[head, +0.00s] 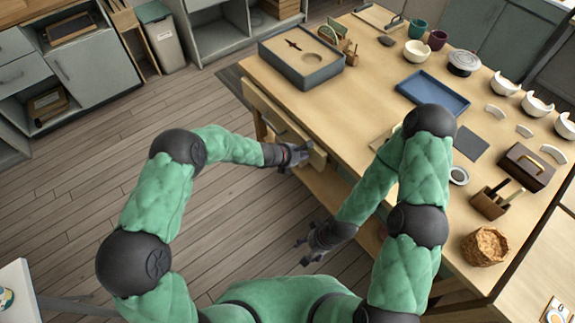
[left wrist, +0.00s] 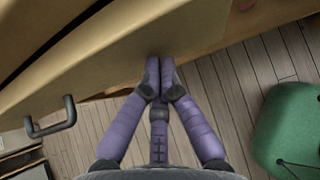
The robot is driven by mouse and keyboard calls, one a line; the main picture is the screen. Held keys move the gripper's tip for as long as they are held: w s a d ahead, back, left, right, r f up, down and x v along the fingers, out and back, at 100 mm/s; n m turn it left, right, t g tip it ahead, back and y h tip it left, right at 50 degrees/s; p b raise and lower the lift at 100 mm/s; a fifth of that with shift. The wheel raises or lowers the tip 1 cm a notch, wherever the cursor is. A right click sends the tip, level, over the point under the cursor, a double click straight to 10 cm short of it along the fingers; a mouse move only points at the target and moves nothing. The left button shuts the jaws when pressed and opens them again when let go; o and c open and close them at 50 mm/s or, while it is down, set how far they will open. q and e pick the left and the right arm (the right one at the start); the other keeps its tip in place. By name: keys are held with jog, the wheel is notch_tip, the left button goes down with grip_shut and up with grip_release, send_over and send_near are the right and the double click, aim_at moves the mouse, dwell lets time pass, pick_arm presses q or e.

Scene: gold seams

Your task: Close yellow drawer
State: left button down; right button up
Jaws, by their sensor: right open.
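The yellow drawer (head: 274,112) is in the left side of the wooden table and stands out from its edge in the head view. In the left wrist view its yellowish front (left wrist: 120,62) runs across the top, with a dark handle (left wrist: 52,120) at lower left. My left gripper (head: 304,154) is at the near end of the drawer, away from the handle. Its fingers (left wrist: 159,62) are shut together and empty, with the tips at the drawer front; I cannot tell if they touch. My right gripper (head: 302,252) is open and empty, low beside the table.
The table top (head: 375,75) holds a grey box (head: 301,68), a blue tray (head: 433,91), broken white bowls, a brown box (head: 526,166) and a basket (head: 485,246). A lower shelf (head: 325,185) lies under the table. The wooden floor (head: 130,150) to the left is clear.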

pick_arm(q)
jog(key=shift+w+d+r+p, duration=0.1)
jog(key=shift+w+d, duration=0.4)
jog(key=shift+d, duration=0.25)
jog(key=shift+w+d+f+p, duration=0.1)
jog(key=shift+w+d, duration=0.35)
jog(key=shift+d, duration=0.25)
jog(key=shift+w+d+r+p, duration=0.1)
jog(key=shift+w+d, duration=0.4)
jog(key=shift+d, duration=0.25)
pick_arm(e)
jog(key=shift+r, duration=0.45)
